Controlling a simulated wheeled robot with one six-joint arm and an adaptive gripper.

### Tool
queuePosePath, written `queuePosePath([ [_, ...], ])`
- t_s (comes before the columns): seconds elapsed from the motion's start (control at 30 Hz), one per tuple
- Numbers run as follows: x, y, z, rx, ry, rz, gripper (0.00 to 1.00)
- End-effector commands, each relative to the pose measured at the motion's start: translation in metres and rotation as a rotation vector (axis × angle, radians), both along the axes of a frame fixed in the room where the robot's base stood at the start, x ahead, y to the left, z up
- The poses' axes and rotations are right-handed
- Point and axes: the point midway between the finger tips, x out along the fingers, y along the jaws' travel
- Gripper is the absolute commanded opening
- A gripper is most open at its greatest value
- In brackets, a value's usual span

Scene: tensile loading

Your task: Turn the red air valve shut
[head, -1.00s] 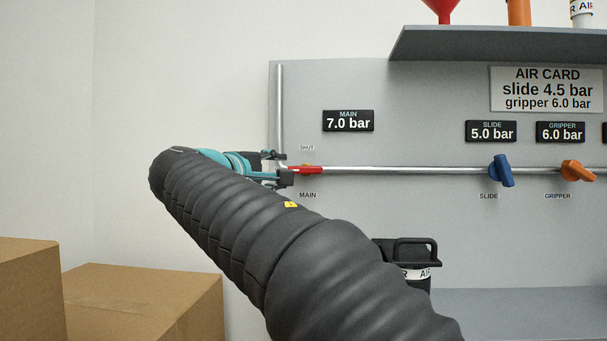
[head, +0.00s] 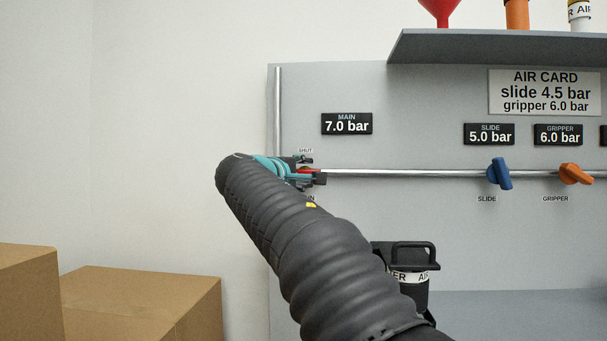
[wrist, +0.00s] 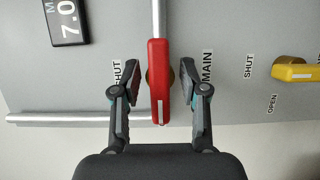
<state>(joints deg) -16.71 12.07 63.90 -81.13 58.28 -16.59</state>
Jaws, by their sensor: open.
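The red air valve handle (wrist: 159,85) lies along the metal pipe at the MAIN label (wrist: 207,67), in line with the pipe. In the wrist view it sits between the two open fingers of my gripper (wrist: 160,85), with a gap on each side. In the head view my gripper (head: 311,170) is at the left end of the pipe and covers most of the valve. Only a thin strip of the red handle (head: 309,171) shows there. The SHUT label (head: 305,150) is just above the gripper.
A blue SLIDE valve (head: 499,173) and an orange GRIPPER valve (head: 575,174) sit further right on the pipe. A yellow handle (wrist: 296,72) shows at the right of the wrist view. A black handled container (head: 411,270) stands below. Cardboard boxes (head: 140,300) are at lower left.

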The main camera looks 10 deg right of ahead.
Motion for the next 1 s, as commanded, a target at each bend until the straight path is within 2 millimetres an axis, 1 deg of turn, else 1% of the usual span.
queuePosePath([
  [0.1,-0.0002,0.0001,0.0000,0.000,0.000,0.000,0.44],
  [0.17,-0.0002,0.0001,0.0000,0.000,0.000,0.000,0.29],
  [0.2,-0.0002,0.0002,0.0000,0.000,0.000,0.000,0.19],
  [0.27,-0.0002,0.0002,0.0000,0.000,0.000,0.000,0.04],
  [0.3,-0.0002,0.0002,0.0000,0.000,0.000,0.000,0.00],
  [0.67,-0.0002,0.0003,0.0007,0.030,-0.010,0.000,0.00],
  [0.87,0.0002,0.0004,0.0016,0.120,-0.039,0.001,0.00],
  [1.0,0.0001,0.0001,0.0022,0.225,-0.074,0.000,0.00],
])
